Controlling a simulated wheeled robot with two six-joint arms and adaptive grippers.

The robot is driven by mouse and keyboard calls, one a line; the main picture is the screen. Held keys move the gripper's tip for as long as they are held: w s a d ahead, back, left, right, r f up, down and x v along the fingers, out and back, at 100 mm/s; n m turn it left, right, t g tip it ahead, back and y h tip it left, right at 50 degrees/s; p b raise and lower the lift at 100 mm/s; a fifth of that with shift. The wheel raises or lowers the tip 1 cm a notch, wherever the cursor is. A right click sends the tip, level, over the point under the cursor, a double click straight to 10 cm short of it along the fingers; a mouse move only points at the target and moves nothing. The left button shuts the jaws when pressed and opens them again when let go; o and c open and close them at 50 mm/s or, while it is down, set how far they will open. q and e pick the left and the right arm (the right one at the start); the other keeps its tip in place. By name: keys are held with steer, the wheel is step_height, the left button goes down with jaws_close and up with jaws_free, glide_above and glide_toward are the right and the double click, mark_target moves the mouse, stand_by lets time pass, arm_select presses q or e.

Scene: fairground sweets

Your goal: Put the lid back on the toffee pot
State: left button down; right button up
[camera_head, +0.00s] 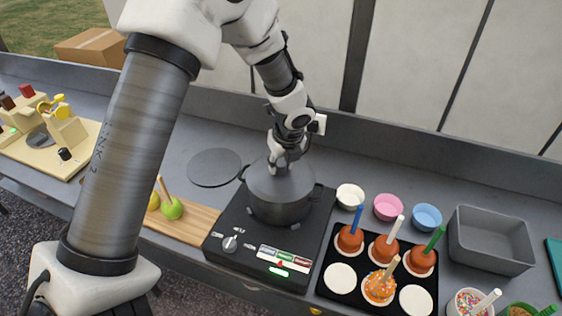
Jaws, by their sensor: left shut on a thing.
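The dark toffee pot (281,208) stands on the black hob (240,225), upright, with a handle at its left. A dark grey lid (270,181) covers the top of the pot. My left gripper (283,165) reaches down from above, over the middle of the lid, and is shut on it, apparently at its knob, which the fingers hide. The lid looks level and lined up with the rim; I cannot tell whether it rests fully on it. My right gripper is not in view.
A flat dark round mat (214,167) lies left of the pot. A wooden board (185,222) holds apples on sticks. A black tray (335,287) of toffee apples and small bowls (388,207) stand at the right, near a grey bin (490,250). A wall runs behind.

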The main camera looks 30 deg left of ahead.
arm_select(q)
steer(key=shift+c, duration=1.3)
jaws_free()
steer(key=shift+r, duration=0.15)
step_height(320, 180, up, 7)
steer(key=p, duration=0.7)
steer(key=shift+p, duration=0.35)
jaws_close()
